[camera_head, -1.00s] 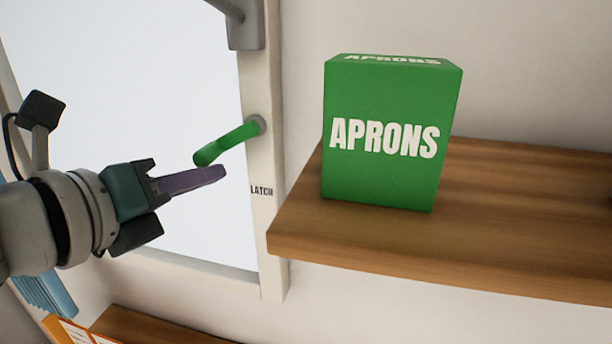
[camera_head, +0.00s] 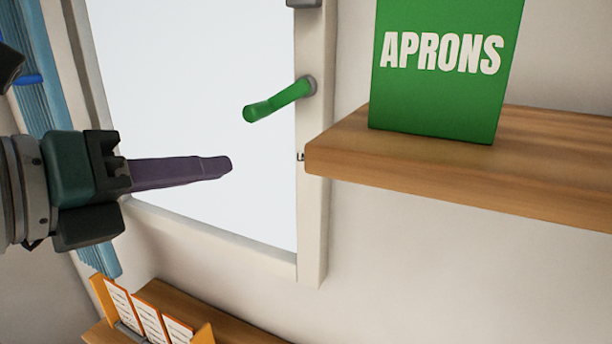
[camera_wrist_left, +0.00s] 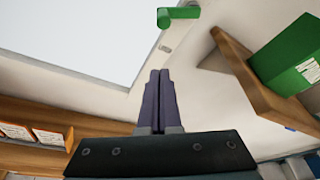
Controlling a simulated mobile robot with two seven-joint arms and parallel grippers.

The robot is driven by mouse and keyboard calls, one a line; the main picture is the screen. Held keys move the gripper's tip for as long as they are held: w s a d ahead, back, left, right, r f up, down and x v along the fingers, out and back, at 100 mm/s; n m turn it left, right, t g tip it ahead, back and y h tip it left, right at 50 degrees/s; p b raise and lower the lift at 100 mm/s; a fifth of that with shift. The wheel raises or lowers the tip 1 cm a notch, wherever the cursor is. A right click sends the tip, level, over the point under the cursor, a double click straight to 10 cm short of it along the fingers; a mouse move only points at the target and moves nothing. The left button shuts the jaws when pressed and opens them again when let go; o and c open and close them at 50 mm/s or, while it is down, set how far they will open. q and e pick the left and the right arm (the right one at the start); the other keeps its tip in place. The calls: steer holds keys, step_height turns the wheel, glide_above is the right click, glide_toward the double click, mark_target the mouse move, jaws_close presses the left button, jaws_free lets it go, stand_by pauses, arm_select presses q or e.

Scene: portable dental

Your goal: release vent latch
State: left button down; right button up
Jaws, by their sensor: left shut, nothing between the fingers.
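The green vent latch handle (camera_head: 278,101) is on the right post of the white window frame (camera_head: 312,200). It slants down to the left from its grey pivot. My left gripper (camera_head: 228,166) is shut and empty, its purple fingers pointing right. In the head picture its tips show below and left of the handle, apart from it. In the left wrist view the closed fingers (camera_wrist_left: 158,80) point up toward the green handle (camera_wrist_left: 178,14), with a gap between. The latch label is mostly hidden behind the shelf corner. My right gripper is not in view.
A wooden shelf (camera_head: 420,180) juts out right of the post and holds a green APRONS box (camera_head: 445,75). A lower wooden shelf with an orange card holder (camera_head: 205,333) is at the bottom. A blue pleated blind (camera_head: 45,90) hangs at left.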

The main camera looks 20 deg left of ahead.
arm_select(q)
steer(key=shift+s+r, duration=0.25)
steer(key=shift+s, duration=0.4)
steer(key=s+a+f+n+g+y+p, duration=0.35)
steer(key=s+n+g+y+p, duration=0.3)
steer(key=n, duration=1.35)
steer(key=s+d+f+n+g+h+p, duration=0.3)
steer(key=s+d+n+g, duration=0.1)
steer(key=s+d+n, duration=0.3)
steer(key=shift+s+f+n, duration=0.4)
steer(key=shift+s+n, duration=0.8)
steer(key=shift+d+g+h, duration=0.1)
steer(key=shift+g+h, duration=0.15)
